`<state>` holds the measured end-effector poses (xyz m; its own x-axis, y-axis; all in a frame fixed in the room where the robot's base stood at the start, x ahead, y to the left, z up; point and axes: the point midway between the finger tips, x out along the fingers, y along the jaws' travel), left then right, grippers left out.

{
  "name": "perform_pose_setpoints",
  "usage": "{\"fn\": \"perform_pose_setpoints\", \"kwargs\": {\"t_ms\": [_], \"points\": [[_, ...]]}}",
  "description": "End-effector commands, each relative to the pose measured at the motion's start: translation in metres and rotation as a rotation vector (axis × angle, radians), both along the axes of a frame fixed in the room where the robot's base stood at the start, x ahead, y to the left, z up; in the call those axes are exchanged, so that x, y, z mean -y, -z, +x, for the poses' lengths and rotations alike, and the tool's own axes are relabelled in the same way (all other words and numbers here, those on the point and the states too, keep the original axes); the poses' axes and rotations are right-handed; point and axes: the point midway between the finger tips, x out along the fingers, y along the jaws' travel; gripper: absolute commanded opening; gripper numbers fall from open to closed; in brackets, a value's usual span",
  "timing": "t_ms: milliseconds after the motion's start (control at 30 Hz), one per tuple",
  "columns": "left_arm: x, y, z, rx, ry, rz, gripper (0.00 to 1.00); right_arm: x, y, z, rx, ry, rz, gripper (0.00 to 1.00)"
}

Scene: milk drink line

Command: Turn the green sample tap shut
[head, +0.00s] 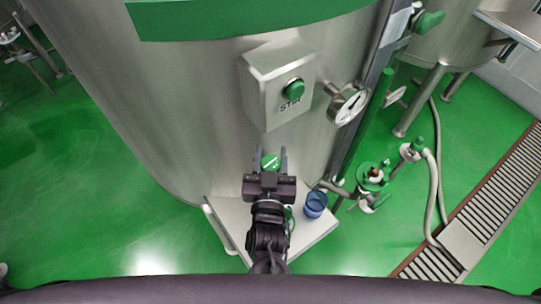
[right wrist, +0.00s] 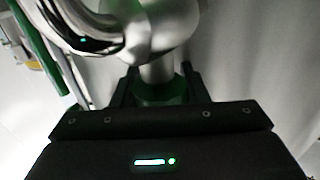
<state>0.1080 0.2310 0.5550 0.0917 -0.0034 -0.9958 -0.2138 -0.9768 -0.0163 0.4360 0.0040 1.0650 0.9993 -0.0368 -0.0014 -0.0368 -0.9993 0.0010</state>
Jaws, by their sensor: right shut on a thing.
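The green sample tap (head: 270,162) sticks out low on the front of the steel tank, below the stir box. In the head view its green knob with white marks shows between the fingers of my right gripper (head: 270,158). In the right wrist view, the dark green tap (right wrist: 163,92) is at the base of a steel stem, with the right gripper (right wrist: 155,88) fingers on both sides. My right gripper is shut on it. The fingers hide part of the tap's sides. My left gripper is not in view.
A blue cup (head: 315,204) stands on the small steel shelf (head: 318,231) below the tap. Above are a grey box with a green STIR button (head: 294,90) and a dial gauge (head: 348,104). Pipes and a green-topped valve (head: 372,176) stand to the right.

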Motion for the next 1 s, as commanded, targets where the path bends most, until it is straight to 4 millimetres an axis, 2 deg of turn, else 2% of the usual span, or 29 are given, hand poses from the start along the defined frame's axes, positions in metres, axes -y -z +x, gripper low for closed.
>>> {"fn": "perform_pose_setpoints", "kwargs": {"t_ms": [367, 400, 567, 867, 1000], "points": [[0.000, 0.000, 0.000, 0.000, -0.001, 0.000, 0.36, 0.000, -0.002, 0.000, 0.005, 0.004, 0.001, 0.18], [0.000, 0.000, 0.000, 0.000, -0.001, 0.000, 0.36, 0.000, -0.002, 0.000, 0.005, 0.004, 0.001, 0.43], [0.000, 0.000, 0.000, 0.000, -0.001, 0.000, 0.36, 0.000, -0.001, 0.000, 0.004, 0.004, 0.001, 0.62], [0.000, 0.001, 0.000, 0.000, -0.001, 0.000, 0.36, 0.000, 0.000, -0.002, 0.002, 0.003, 0.001, 0.62], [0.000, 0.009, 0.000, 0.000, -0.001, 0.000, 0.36, -0.001, 0.003, -0.019, -0.001, 0.002, 0.001, 0.62]]}}
